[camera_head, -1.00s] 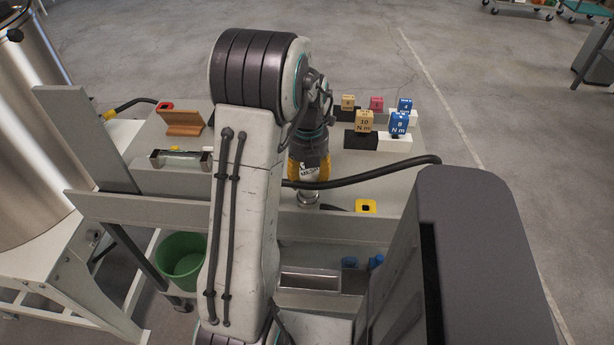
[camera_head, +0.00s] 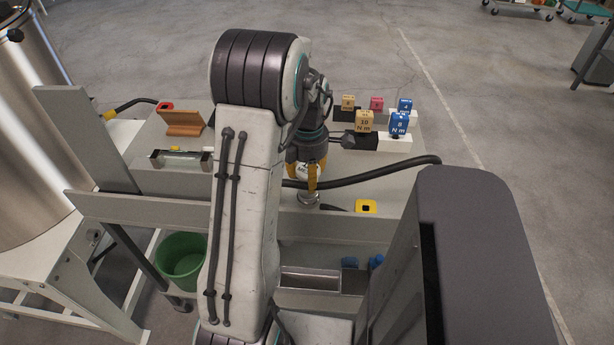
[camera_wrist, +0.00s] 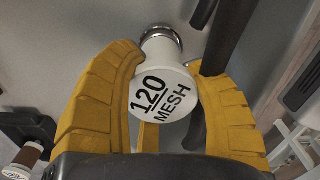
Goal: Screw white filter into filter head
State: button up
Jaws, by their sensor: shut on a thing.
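The white filter (camera_wrist: 162,92) fills the middle of the wrist view, with "120 MESH" printed in black on its end. My gripper (camera_wrist: 165,100) is shut on it, its yellow ribbed fingers on either side. The filter's far end meets the shiny metal ring of the filter head (camera_wrist: 160,36); I cannot tell how far in it sits. In the head view, my gripper (camera_head: 306,178) points down at the bench, with a little of the white filter (camera_head: 303,171) between the fingers. The metal filter head (camera_head: 308,198) is right below it.
A black hose (camera_head: 375,177) runs across the bench beside the gripper. Torque-marked blocks, such as the 10 Nm block (camera_head: 364,121), stand at the back right. A wooden stand (camera_head: 184,122) is at the left. A green bucket (camera_head: 181,261) is below the bench's front left.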

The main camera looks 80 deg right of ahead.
jog(key=shift+m, duration=0.3)
jog(key=shift+m, duration=1)
jog(key=o, duration=1.4)
notch_tip(320, 180, up, 12)
